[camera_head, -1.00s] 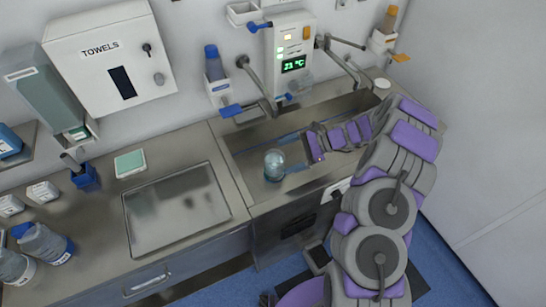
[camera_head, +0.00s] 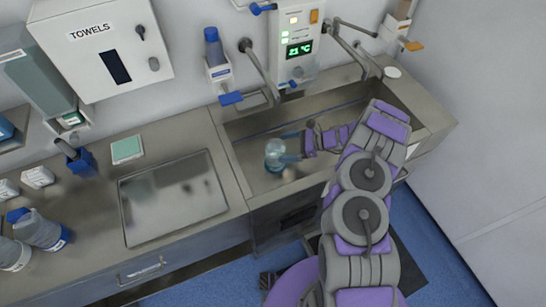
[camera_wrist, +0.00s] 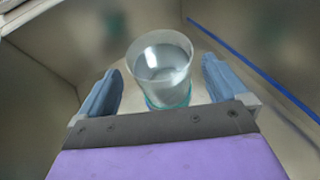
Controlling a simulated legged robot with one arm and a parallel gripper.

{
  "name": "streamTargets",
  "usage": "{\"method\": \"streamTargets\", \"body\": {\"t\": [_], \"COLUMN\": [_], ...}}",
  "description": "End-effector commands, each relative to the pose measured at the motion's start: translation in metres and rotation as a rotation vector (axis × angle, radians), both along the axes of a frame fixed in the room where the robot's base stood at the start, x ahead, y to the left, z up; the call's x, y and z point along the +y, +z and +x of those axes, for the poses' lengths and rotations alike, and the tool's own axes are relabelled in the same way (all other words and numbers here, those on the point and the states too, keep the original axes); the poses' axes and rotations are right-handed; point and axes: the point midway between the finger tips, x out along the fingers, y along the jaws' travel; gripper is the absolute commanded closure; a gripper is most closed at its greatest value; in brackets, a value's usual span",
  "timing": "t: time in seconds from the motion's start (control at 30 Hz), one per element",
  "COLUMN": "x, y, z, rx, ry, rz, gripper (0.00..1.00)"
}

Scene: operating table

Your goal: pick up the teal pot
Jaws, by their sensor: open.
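The teal pot (camera_head: 275,153) stands in the sink basin in the head view. It looks like a clear, glassy cup with a teal base. In the wrist view the pot (camera_wrist: 162,68) is upright, with its rim facing the camera and the teal ring low down. My gripper (camera_wrist: 162,88) is open, with one blue finger on each side of the pot and a gap visible on both sides. In the head view my gripper (camera_head: 290,146) reaches into the basin from the right, at the pot. The pot's lower part is partly hidden by the gripper's dark palm edge.
The metal sink (camera_head: 240,172) has raised walls around the pot. A wall unit with a display (camera_head: 298,48) and a bent tap arm (camera_head: 258,72) are behind it. Bottles (camera_head: 40,230) stand at far left.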

Motion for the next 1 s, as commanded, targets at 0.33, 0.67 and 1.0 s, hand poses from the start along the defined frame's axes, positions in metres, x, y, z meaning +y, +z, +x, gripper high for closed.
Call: {"method": "streamTargets", "body": {"t": [0.33, 0.67, 1.0], "x": [0.033, 0.052, 0.049], "y": [-0.012, -0.019, -0.018], "z": [0.003, 0.006, 0.006], "rx": [-0.001, -0.003, -0.002], "ry": [0.004, 0.0, 0.0], "rz": [-0.004, -0.005, -0.002], "gripper": [0.0, 0.0, 0.26]}}
